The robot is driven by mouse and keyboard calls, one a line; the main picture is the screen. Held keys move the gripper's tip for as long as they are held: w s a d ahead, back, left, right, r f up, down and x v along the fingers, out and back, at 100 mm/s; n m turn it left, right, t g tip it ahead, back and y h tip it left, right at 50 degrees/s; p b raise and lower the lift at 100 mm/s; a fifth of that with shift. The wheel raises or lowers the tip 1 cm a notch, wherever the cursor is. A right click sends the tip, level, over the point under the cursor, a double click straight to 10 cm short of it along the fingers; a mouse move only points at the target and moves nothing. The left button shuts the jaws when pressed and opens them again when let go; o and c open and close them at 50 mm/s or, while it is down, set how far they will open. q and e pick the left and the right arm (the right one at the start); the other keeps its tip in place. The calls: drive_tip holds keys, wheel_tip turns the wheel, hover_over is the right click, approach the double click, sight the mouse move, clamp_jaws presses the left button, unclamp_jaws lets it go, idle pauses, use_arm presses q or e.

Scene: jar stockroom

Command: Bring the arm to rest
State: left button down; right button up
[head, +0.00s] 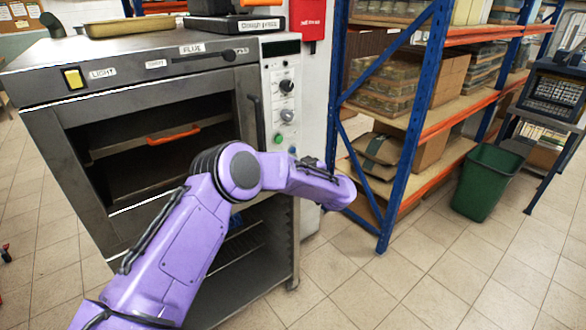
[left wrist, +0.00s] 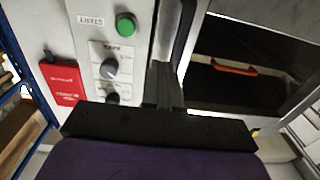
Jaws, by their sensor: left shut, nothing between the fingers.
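My left arm, purple with black trim, reaches in from the lower left of the head view. It bends in front of the oven, and its forearm points right. The gripper itself cannot be made out there. In the left wrist view my left gripper (left wrist: 163,72) shows as two dark fingers close together on a black base, shut and empty. It lies in front of the oven's control panel (left wrist: 110,47), beside the dark oven opening. I see no contact with the panel, though the gap is hard to judge. My right gripper is in neither view.
The grey oven (head: 70,165) stands behind my arm, with an orange-handled item (head: 173,135) inside its opening. A blue and orange shelf rack (head: 398,150) with jars and boxes stands right. The tiled floor at lower right is clear.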

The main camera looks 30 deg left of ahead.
use_arm(q)
drive_tip(key=s+d+f+m+t+h, duration=0.1)
drive_tip(key=s+d+f+t+h, duration=0.2)
drive_tip(key=f, duration=0.5)
drive_tip(key=s+d+f+m+t+h, duration=0.1)
drive_tip(key=s+d+f+m+h, duration=0.1)
drive_tip(key=s+d+f+h, duration=0.45)
drive_tip(key=s+d+f+m+t+h, duration=0.1)
drive_tip(key=d+f+t, duration=0.15)
drive_tip(key=f, duration=0.65)
drive_tip(key=s+f+m+g+h, duration=0.1)
drive_tip(key=s+f, duration=0.3)
drive_tip(key=s, duration=0.7)
drive_tip(key=s+f+m+g+h+b, duration=0.1)
drive_tip(key=s+f+g, duration=0.3)
drive_tip(key=s, duration=0.7)
drive_tip(key=s+f+m+g+h+b, duration=0.1)
drive_tip(key=s+f+g, duration=0.2)
drive_tip(key=s, duration=0.9)
drive_tip(key=shift+a+f+m, duration=0.3)
drive_tip(key=shift+a+f, duration=0.1)
drive_tip(key=shift+f, duration=0.4)
drive_tip(key=shift+g, duration=0.25)
